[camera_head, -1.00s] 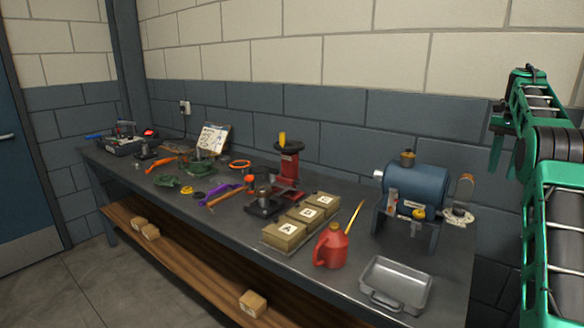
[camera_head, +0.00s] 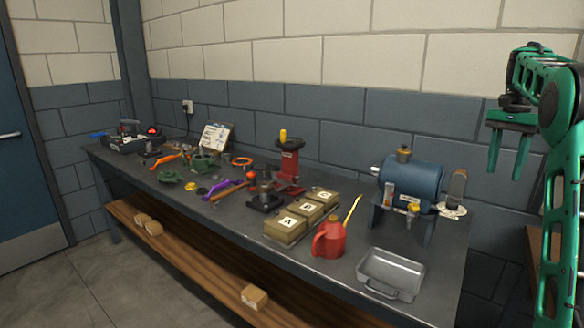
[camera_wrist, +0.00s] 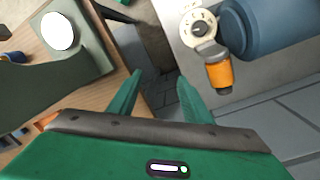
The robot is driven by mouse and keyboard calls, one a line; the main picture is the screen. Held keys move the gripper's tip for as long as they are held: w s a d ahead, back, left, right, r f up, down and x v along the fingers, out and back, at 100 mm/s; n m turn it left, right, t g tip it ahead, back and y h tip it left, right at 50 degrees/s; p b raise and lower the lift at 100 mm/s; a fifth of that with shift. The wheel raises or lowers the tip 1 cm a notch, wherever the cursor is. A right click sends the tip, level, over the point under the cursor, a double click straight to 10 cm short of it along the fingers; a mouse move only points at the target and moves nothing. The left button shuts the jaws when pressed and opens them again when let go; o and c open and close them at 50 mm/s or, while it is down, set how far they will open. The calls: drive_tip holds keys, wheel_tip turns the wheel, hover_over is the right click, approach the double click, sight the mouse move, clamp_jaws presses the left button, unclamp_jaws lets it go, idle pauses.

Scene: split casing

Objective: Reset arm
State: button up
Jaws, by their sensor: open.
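My green gripper (camera_head: 508,160) hangs in the air at the right of the head view, fingers pointing down and apart. It is open, with nothing between the fingers. It is beyond the right end of the workbench, to the right of the blue tank-like machine (camera_head: 412,183). In the wrist view the two green fingers (camera_wrist: 160,88) stand apart over a gap. The blue machine (camera_wrist: 275,25) shows at the upper right there, near an orange part (camera_wrist: 219,74).
The grey workbench (camera_head: 345,262) holds a metal tray (camera_head: 392,272), a red oil can (camera_head: 329,238), boxes (camera_head: 285,227), a red press (camera_head: 289,165) and several green parts. Small boxes (camera_head: 254,296) sit on the wooden lower shelf. A wooden surface (camera_wrist: 110,70) shows left in the wrist view.

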drive_tip(key=s+a+f+n, duration=0.2)
drive_tip(key=s+a, duration=0.4)
drive_tip(key=s, duration=0.3)
drive_tip(key=s+a+f+n, duration=0.2)
drive_tip(key=s+a, duration=0.3)
drive_tip(key=s, duration=0.5)
drive_tip(key=s+a+f+n, duration=0.1)
drive_tip(key=s+a+f, duration=0.2)
drive_tip(key=s, duration=0.3)
drive_tip(key=s+a+f+n, duration=0.1)
drive_tip(key=s+a+f, duration=0.3)
drive_tip(key=s+f, duration=0.2)
drive_tip(key=s+a+f+n+t, duration=0.1)
drive_tip(key=s+a+f+n, duration=0.1)
drive_tip(key=s, duration=0.4)
wheel_tip(320, 180, down, 2)
drive_tip(key=shift+s+a+f, duration=0.15)
drive_tip(key=shift+s+a, duration=0.25)
drive_tip(key=shift+a, duration=0.35)
drive_tip(key=shift+w+f, duration=0.25)
drive_tip(key=shift+w, duration=0.4)
